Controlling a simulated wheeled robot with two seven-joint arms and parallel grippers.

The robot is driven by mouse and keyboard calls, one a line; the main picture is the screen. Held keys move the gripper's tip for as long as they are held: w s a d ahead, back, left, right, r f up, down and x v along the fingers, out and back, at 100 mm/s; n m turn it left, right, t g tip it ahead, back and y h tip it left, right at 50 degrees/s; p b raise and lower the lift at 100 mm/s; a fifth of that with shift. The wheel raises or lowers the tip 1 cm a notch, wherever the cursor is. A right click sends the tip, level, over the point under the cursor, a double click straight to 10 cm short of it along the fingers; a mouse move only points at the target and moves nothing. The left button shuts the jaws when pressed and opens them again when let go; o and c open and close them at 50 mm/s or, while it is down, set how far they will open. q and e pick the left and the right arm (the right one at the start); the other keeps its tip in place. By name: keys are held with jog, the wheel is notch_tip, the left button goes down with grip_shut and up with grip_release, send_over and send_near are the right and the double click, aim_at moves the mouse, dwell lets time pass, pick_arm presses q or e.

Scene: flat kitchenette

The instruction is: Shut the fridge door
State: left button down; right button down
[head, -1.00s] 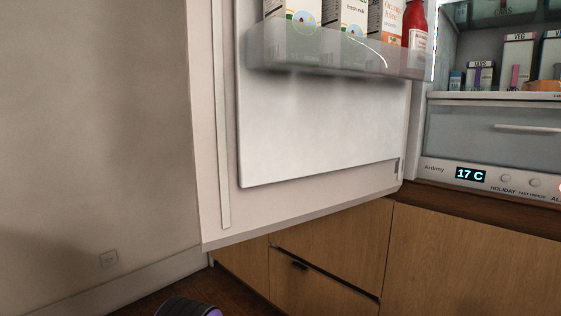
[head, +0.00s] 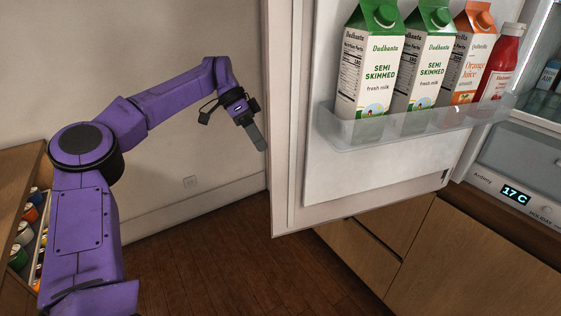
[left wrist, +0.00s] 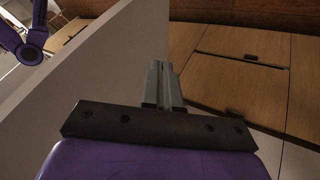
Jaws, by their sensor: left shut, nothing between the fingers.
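The fridge door (head: 340,190) stands open in the head view, its inner side towards me, with a clear shelf of cartons and a red bottle. The fridge body (head: 515,165) is at the right, partly cut off. My left gripper (head: 263,146) is shut and empty, just left of the door's free edge; I cannot tell whether it touches. In the left wrist view the shut fingers (left wrist: 160,80) are beside a large pale panel (left wrist: 105,75), apparently the door. My right gripper is not visible.
Wooden cabinets (head: 360,245) are below the fridge. The wood floor (head: 230,260) is clear. An open drawer with jars (head: 28,225) is at the left edge.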

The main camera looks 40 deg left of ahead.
aim_at(285, 182)
pick_arm(q)
jog(key=d+f+p, duration=0.1)
jog(key=d+f, duration=0.1)
jog(key=d, duration=0.1)
jog(key=s+d+f+p, duration=0.1)
jog(key=d+f, duration=0.2)
jog(key=d+f+p, duration=0.2)
jog(key=d+f, duration=0.1)
jog(key=shift+s+d, duration=0.2)
jog(key=shift+s, duration=0.2)
